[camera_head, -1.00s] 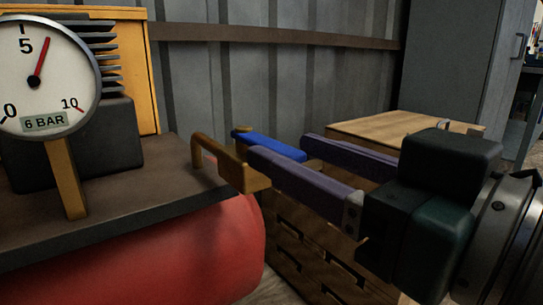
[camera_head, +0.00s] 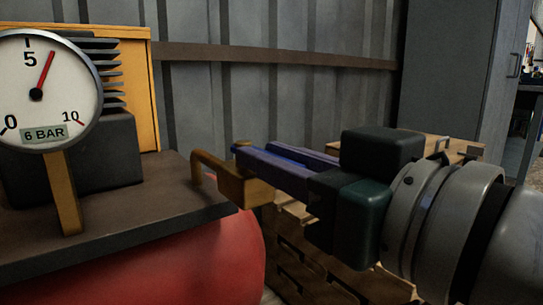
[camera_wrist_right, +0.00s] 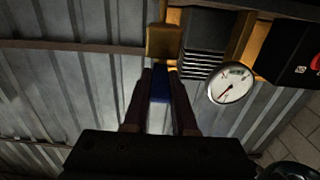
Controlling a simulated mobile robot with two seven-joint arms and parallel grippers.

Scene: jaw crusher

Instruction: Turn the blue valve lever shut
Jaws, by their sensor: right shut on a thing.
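The blue valve lever (camera_head: 283,153) shows as a thin strip between the fingers of my right gripper (camera_head: 262,155) in the head view. It sits on a brass valve (camera_head: 245,186) with a bent pipe at the edge of the red compressor tank. In the right wrist view the lever (camera_wrist_right: 160,84) lies between the two fingers of the right gripper (camera_wrist_right: 160,82), with the brass valve (camera_wrist_right: 163,41) just past the tips. The right gripper is shut on the lever. Much of the lever is hidden by the fingers in the head view. My left gripper is not in view.
A round gauge (camera_head: 38,88) marked 6 BAR stands on the compressor at left. The red tank (camera_head: 190,258) lies under the dark top plate (camera_head: 120,217). A wooden crate (camera_head: 440,147) stands behind my right gripper. A grey cabinet (camera_head: 455,75) and corrugated wall are behind.

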